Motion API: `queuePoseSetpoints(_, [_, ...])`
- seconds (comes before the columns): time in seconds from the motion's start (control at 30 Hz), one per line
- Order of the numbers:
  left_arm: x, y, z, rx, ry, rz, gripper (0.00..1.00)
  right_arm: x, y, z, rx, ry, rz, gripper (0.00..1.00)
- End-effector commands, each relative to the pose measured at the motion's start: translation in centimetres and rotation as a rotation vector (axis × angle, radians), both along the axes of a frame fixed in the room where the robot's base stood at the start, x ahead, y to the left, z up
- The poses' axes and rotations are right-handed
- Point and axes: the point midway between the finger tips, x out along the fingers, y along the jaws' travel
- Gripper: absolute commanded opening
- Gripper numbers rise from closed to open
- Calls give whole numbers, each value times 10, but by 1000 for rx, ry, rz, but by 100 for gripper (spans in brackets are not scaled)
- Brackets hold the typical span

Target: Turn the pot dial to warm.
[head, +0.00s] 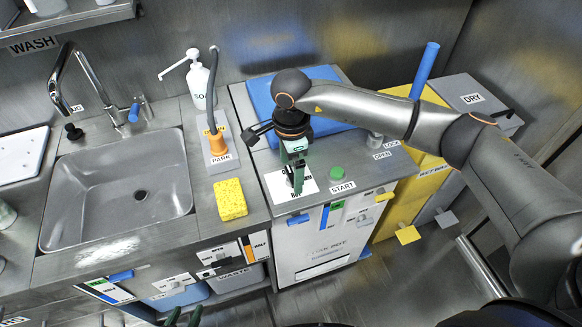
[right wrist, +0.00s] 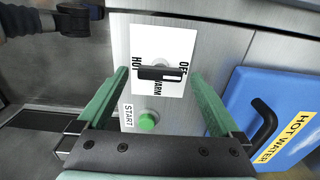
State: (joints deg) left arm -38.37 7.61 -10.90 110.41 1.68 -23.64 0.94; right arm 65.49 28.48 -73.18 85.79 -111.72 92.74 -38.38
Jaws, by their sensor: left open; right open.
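The pot dial (right wrist: 152,73) is a black bar knob on a white plate (right wrist: 165,38) lettered HOT, OFF and WARM in the right wrist view. The bar lies crosswise in that view, with its pale-outlined end toward the OFF side. WARM is lettered just below the bar. My right gripper (right wrist: 160,76) is open, with one green finger on each side of the dial; I cannot tell whether either touches it. In the head view my right gripper (head: 296,182) hides most of the dial. My left gripper (head: 184,316) is open and low at the bottom edge.
A green START button (head: 337,172) sits beside the plate on the pot top. A blue lid (head: 262,98) with a black handle is behind it. A yellow sponge (head: 231,199) and an orange-based hose (head: 217,145) stand left, beside the sink (head: 110,195).

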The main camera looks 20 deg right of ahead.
Motion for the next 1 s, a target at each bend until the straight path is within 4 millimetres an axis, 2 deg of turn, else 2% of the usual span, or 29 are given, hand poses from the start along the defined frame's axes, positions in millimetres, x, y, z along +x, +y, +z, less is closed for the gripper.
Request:
queuePoseSetpoints(0.33, [-3,0,-2,1,6,0,50,0,0,-5,1,0,0,100])
queuePoseSetpoints(0.37, [-3,0,-2,1,6,0,50,0,0,-5,1,0,0,98])
queuePoseSetpoints(1.0, [-3,-1,-1,-2,4,-2,50,0,0,-4,1,0,-1,26])
